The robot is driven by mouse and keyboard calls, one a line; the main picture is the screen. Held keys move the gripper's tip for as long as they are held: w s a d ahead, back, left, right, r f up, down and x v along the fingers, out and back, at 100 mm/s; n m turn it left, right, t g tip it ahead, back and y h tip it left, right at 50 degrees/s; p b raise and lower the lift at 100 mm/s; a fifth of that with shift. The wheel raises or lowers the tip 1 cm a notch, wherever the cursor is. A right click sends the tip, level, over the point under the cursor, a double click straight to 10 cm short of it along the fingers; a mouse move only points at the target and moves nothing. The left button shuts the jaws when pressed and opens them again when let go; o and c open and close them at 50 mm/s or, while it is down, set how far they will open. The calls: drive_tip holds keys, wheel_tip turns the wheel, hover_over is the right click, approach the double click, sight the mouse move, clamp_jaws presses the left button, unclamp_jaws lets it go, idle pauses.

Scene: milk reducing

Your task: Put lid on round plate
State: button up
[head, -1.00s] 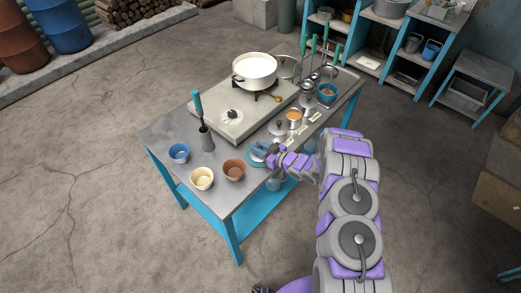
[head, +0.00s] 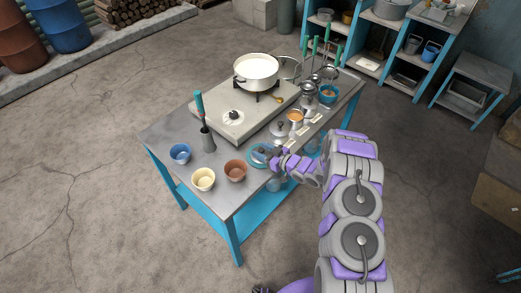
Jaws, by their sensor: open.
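A round blue plate (head: 257,154) lies near the front edge of the table, partly hidden by my gripper. My gripper (head: 271,154) is open, low over the right side of the plate. Whether its fingers touch the plate, or whether anything lies between them, is too small to tell. A grey metal lid with a knob (head: 280,129) lies flat on the table just behind the plate, apart from my gripper. A clear round lid (head: 290,68) with a dark rim stands tilted behind the white pot (head: 256,71).
The pot of white liquid sits on a burner on a grey slab (head: 233,127). Blue (head: 180,153), cream (head: 203,179) and brown (head: 235,170) cups stand left of the plate. Jars, a small orange-filled cup (head: 295,117) and upright green-handled tools stand to the right.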

drive_tip(key=w+p+v, duration=0.1)
drive_tip(key=v, duration=0.9)
drive_tip(key=w+d+r+m+h, duration=0.2)
drive_tip(key=w+d+r+h, duration=0.2)
drive_tip(key=d+r+h, duration=0.6)
drive_tip(key=s+d+r+m+g+h, duration=0.2)
drive_tip(key=s+d+r+m+h, duration=0.2)
drive_tip(key=s+d+r, duration=0.55)
drive_tip(key=s+a+r+m+g+h, duration=0.15)
drive_tip(key=s+r, duration=0.25)
drive_tip(key=s, duration=0.4)
drive_tip(key=s+r+m+g, duration=0.2)
drive_tip(key=s+r, duration=0.3)
drive_tip(key=s, duration=0.2)
drive_tip(key=s+a+r+g, duration=0.1)
drive_tip(key=s+a, duration=0.1)
drive_tip(key=s, duration=0.6)
drive_tip(key=s+a+r+m+g+y, duration=0.1)
drive_tip(key=s+a+g, duration=0.1)
drive_tip(key=s, duration=0.6)
drive_tip(key=s+a+r+g+y, duration=0.1)
drive_tip(key=s+a+r+g, duration=0.1)
drive_tip(key=s, duration=0.6)
drive_tip(key=shift+s+a+m, duration=0.2)
drive_tip(key=shift+a+m, duration=0.15)
drive_tip(key=shift+a, duration=0.3)
